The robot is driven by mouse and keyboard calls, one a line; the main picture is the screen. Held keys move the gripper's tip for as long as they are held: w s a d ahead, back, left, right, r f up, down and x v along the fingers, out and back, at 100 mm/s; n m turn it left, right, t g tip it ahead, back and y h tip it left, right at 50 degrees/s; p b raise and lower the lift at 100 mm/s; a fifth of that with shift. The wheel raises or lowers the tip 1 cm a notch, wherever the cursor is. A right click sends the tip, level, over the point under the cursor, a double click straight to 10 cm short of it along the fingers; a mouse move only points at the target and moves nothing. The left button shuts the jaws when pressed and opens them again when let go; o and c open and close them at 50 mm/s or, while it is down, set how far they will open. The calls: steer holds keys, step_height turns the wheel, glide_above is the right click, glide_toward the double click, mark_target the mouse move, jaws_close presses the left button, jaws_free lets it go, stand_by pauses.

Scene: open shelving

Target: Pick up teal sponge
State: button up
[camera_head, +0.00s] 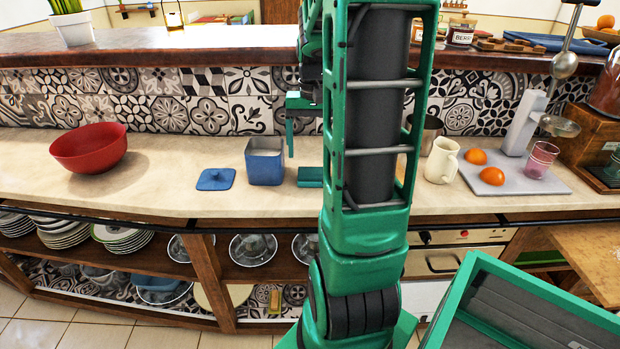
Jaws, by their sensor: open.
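A flat teal block, which looks like the teal sponge (310,177), lies on the counter just right of the blue canister. Its right end is hidden behind my green arm. My gripper (305,150) hangs above the counter, partly hidden by the arm. One green finger shows, pointing down, above and slightly left of the block. The other finger is hidden. The gripper is open, and nothing shows between its jaws. I cannot tell how much height is left between finger and block.
The blue canister (265,165) and its lid (216,179) stand close on the left. A red bowl (90,148) is farther left. A cream pitcher (441,160) and a grey board (540,184) with oranges are right. The raised ledge (200,42) runs behind.

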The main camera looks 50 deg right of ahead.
mark_target(313, 172)
steer(key=shift+s+a+f, duration=0.1)
steer(key=shift+s+f, duration=0.1)
steer(key=shift+f, duration=1.3)
steer(key=shift+s+a+f, duration=0.1)
steer(key=shift+s+f, duration=0.05)
steer(key=shift+f, duration=1.35)
steer(key=c, duration=0.8)
